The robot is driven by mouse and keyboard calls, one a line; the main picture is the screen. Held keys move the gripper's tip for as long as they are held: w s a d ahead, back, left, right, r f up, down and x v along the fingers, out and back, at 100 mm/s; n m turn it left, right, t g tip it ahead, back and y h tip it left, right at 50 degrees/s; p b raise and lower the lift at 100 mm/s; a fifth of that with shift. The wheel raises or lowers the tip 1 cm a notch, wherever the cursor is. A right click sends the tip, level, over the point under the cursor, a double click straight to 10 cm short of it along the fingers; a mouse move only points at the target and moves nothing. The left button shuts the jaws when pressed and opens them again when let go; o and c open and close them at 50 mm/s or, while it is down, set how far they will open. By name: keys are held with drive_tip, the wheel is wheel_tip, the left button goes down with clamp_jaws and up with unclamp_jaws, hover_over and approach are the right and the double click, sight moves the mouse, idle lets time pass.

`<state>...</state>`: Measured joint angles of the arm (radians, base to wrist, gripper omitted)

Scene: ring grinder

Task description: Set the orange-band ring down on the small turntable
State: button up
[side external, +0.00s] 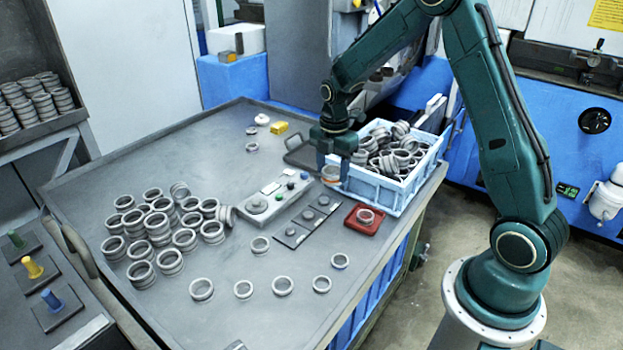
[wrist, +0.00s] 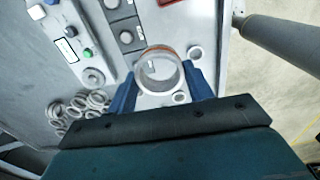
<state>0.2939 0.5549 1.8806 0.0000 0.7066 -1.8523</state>
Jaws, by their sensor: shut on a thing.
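The orange-band ring (side external: 330,179) is a grey metal ring with an orange stripe. My gripper (side external: 332,170) is shut on it and holds it near the front left wall of the blue crate, seemingly above the table. In the wrist view the ring (wrist: 143,80) sits between the two blue fingers of my gripper (wrist: 160,74), its orange stripe along the upper rim. The small turntable appears to be the round grey disc (side external: 256,205) on the left end of the grey control box, left of my gripper. It also shows in the wrist view (wrist: 93,77), and looks bare.
The blue crate (side external: 380,190) full of rings stands at the right. A red tray (side external: 357,228) holds one ring. Dark square pads (side external: 291,236) lie beside the control box (side external: 277,199). Many rings (side external: 158,225) cluster at left, and several stand along the front.

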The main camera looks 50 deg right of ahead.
drive_tip(key=w+a+f, duration=0.2)
drive_tip(key=w+f, duration=0.2)
drive_tip(key=w, duration=1)
approach(255, 202)
drive_tip(key=shift+s+d+f, duration=0.45)
drive_tip(key=shift+s+f, duration=0.05)
drive_tip(key=shift+w+a+f, duration=0.4)
drive_tip(key=shift+w, duration=0.1)
drive_tip(key=shift+f, duration=0.2)
drive_tip(key=shift+f, duration=2.25)
drive_tip(key=o, duration=1.2)
